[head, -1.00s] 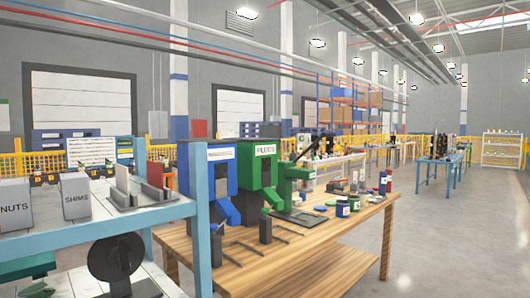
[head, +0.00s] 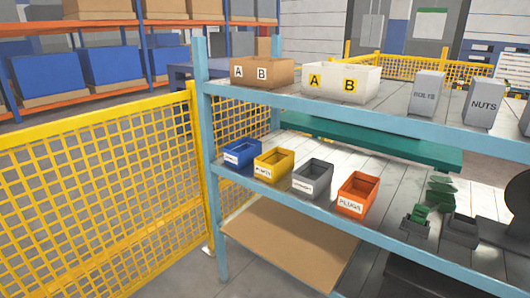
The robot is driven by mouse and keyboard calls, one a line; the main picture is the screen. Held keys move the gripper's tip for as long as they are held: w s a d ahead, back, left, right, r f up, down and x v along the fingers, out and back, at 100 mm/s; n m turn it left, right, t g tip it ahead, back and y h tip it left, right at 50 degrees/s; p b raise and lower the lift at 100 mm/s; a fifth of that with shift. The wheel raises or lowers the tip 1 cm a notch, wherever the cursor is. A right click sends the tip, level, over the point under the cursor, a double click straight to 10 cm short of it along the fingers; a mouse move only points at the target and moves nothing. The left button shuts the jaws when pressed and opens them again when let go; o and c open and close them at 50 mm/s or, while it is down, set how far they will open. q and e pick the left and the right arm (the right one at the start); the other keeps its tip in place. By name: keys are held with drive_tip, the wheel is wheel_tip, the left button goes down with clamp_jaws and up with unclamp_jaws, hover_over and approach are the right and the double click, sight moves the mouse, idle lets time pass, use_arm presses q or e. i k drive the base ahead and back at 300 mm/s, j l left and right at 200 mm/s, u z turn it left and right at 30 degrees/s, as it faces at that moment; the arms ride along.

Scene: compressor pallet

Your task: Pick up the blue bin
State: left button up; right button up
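The blue bin (head: 238,153) is a small open-topped box with a white label on its front. It sits at the left end of the middle shelf, close to the light-blue corner post. A yellow bin (head: 273,165) stands just to its right, then a grey bin (head: 312,179) and an orange bin (head: 357,194) labelled PLUGS. Neither of my grippers shows in the head view.
The shelf unit's post (head: 209,170) rises left of the bins. A yellow mesh fence (head: 95,200) stands to the left. Above are a brown box (head: 262,73), a white box (head: 341,83) and the NUTS box (head: 483,103). Large blue bins stand on a rack behind.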

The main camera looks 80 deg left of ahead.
sight(240, 155)
drive_tip(key=u, duration=2.7)
